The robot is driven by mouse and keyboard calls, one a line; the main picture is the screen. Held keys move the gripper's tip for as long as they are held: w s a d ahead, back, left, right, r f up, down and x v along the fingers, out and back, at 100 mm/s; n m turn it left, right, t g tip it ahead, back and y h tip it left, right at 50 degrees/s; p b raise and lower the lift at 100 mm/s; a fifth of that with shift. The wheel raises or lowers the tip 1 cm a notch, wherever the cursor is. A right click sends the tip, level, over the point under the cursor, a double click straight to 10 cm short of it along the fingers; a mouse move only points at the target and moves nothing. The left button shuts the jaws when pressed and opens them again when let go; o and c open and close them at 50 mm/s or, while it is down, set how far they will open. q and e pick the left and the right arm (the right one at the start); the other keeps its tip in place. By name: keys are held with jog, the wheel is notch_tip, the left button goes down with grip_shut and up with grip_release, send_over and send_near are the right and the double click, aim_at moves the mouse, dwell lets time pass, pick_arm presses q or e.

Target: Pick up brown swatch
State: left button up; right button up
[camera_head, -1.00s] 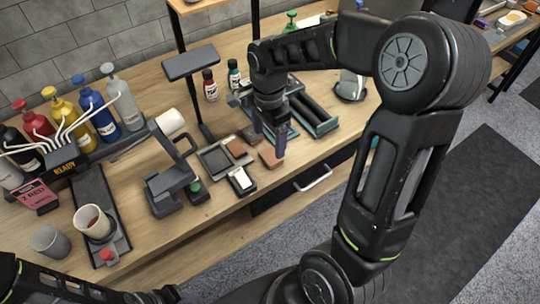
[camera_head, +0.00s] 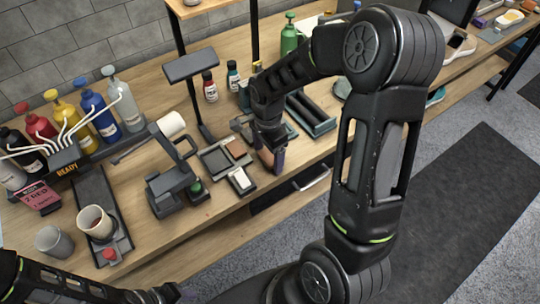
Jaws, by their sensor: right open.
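A brown swatch (camera_head: 265,158) lies flat on the wooden table, partly hidden by my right gripper. My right gripper (camera_head: 273,164) points down with its fingers at the swatch; it is open, and I cannot tell whether it touches the swatch. A second brown piece (camera_head: 236,148) lies in a grey tray (camera_head: 214,163) just left of it. My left gripper (camera_head: 165,294) is at the bottom edge, far from the swatch, and its jaws are too unclear to read.
A small dark tray with a white pad (camera_head: 241,181) sits in front of the grey tray. A dark stand (camera_head: 200,128) rises behind it. A long dark tray (camera_head: 310,113) lies to the right. Cups, pump bottles and a dark device with a white roll fill the left side.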

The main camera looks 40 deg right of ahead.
aim_at(268, 157)
jog(key=shift+c, duration=0.4)
jog(key=c, duration=1.3)
jog(key=shift+r, duration=0.1)
notch_tip(268, 157, up, 10)
jog(key=shift+f+b, duration=0.1)
jog(key=shift+b, duration=0.6)
